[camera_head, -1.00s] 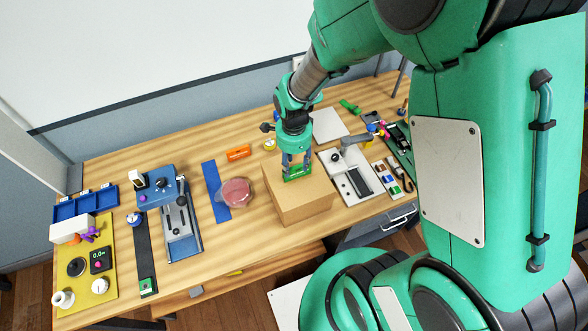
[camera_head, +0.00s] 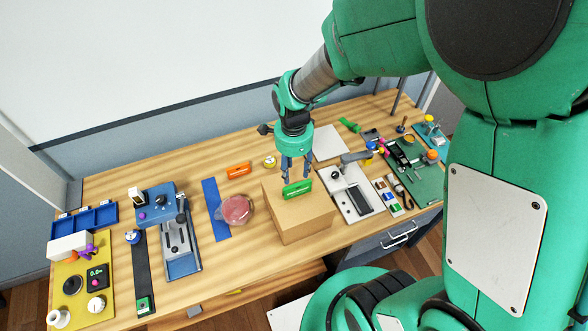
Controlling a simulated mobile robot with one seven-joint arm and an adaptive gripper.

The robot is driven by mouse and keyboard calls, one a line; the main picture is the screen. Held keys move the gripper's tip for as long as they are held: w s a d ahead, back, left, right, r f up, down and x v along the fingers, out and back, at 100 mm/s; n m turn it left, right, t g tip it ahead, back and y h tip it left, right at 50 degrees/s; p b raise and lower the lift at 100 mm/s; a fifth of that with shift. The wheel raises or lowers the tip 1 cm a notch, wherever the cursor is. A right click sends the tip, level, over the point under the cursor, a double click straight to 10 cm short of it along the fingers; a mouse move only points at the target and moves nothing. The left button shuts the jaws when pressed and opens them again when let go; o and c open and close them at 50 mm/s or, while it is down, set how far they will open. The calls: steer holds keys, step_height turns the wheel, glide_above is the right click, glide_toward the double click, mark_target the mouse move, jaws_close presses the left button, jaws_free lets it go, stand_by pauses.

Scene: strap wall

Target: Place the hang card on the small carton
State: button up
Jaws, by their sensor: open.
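The green hang card (camera_head: 298,189) lies on top of the small carton (camera_head: 302,216), a plain brown box on the wooden bench, near the carton's far edge. My gripper (camera_head: 296,178) is open and empty just above the card, its fingers pointing down. From this view I cannot tell whether a fingertip still touches the card.
A red round packet (camera_head: 236,209) and a blue strip (camera_head: 211,204) lie left of the carton. A grey and white device (camera_head: 352,192) stands close on its right. An orange tool (camera_head: 239,170) and a yellow-rimmed roll (camera_head: 269,162) lie behind.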

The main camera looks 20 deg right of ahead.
steer(key=s+r+n+t, duration=0.2)
steer(key=s+r+n, duration=0.3)
steer(key=r, duration=0.4)
steer(key=s+r+n+t, duration=0.1)
steer(key=s+r+n, duration=0.4)
steer(key=r+n, duration=0.2)
steer(key=s+r+n+t, duration=0.2)
steer(key=s+r+n, duration=0.3)
steer(key=r, duration=0.7)
steer(key=shift+s+d+n+t, duration=0.15)
steer(key=shift+s+n+t, duration=0.2)
steer(key=shift+n, duration=0.15)
step_height(320, 180, down, 13)
steer(key=b, duration=1.3)
steer(key=shift+f, duration=0.15)
